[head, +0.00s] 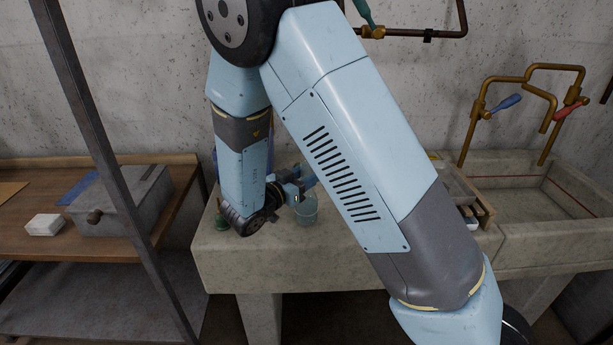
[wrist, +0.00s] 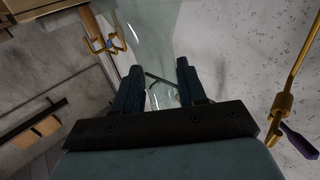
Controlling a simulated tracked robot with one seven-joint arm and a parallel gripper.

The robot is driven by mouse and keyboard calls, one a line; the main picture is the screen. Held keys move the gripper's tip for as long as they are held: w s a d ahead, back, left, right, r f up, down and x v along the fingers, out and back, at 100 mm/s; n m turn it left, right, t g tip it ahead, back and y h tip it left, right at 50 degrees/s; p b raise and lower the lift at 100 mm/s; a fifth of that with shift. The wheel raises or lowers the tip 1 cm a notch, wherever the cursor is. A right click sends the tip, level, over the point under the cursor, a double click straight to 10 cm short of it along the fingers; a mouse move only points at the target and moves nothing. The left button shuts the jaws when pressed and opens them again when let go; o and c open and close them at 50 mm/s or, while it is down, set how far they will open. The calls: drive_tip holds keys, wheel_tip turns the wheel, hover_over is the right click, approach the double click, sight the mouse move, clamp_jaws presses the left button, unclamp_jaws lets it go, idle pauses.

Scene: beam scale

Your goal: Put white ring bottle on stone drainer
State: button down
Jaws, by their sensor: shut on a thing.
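My gripper (head: 303,184) is low over the left part of the stone slab, partly behind my forearm. A clear, pale vessel (head: 306,212) shows just below its fingers. In the wrist view my gripper (wrist: 160,70) has its two fingers on either side of a clear glassy body (wrist: 150,35), shut on it. I take this as the bottle; no white ring can be made out. I cannot tell whether its base touches the stone. The stone drainer (head: 300,272) is the pale slab joined to the sink; my arm hides much of its top.
The stone sink (head: 545,200) with brass taps (head: 540,95) is at right. A wooden bench (head: 40,220) with a grey box (head: 125,203) is at left. A dark post (head: 120,180) crosses the left side.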

drive_tip(key=shift+f, duration=0.15)
drive_tip(key=c, duration=0.6)
unclamp_jaws()
drive_tip(key=shift+s+a, duration=0.15)
drive_tip(key=v, duration=1.1)
drive_tip(key=shift+s+a, duration=0.15)
drive_tip(key=shift+s, duration=0.1)
